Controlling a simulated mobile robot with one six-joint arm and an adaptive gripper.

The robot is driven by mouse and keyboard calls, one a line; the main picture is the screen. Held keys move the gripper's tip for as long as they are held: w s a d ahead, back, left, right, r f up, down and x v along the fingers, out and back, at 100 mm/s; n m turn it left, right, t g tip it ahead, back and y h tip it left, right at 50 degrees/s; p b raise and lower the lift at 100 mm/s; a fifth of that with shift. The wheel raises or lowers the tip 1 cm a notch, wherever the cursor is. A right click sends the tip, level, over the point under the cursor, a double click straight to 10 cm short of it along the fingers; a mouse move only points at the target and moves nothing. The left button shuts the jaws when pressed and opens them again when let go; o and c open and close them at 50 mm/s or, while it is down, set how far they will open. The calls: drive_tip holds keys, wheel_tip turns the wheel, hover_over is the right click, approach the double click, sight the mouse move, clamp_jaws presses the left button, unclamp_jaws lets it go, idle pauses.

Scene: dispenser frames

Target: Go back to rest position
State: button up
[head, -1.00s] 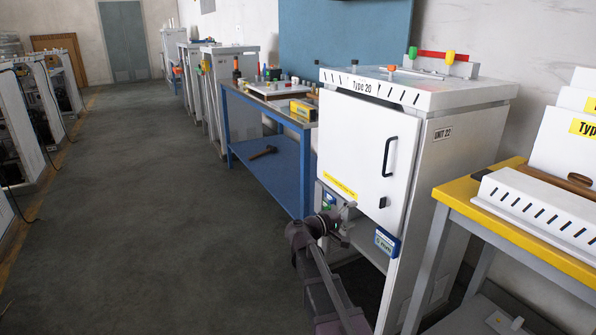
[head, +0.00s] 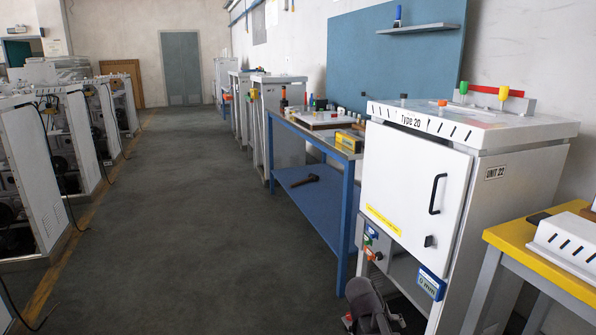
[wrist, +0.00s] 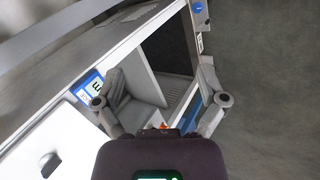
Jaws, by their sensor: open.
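My gripper (wrist: 163,82) shows in the wrist view with its two fingers spread wide apart and nothing between them. The white dispenser cabinet (head: 415,185), marked Type 20 and UNIT 22, lies beyond the fingers; its door with a black handle is shut. In the wrist view the cabinet's blue-and-white label (wrist: 88,84) is behind the left finger, and an open recess shows between the fingers. In the head view only a dark part of my arm shows at the bottom edge, in front of the cabinet's lower part; the fingertips cannot be made out there.
A blue workbench (head: 318,190) with a hammer (head: 304,181) on its lower shelf stands left of the cabinet. A yellow-topped table (head: 515,235) is close on the right. More machines (head: 35,185) line the left side. The grey floor (head: 190,220) between is clear.

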drive_tip(key=s+a+f+g+y, duration=0.1)
drive_tip(key=s+a+f+y, duration=0.2)
drive_tip(key=s+a+y, duration=0.35)
wheel_tip(320, 180, up, 30)
drive_tip(key=a+p, duration=0.1)
drive_tip(key=p, duration=2.9)
drive_tip(key=shift+s+a+m, duration=0.2)
drive_tip(key=shift+s+m, duration=0.1)
drive_tip(key=shift+s, duration=0.15)
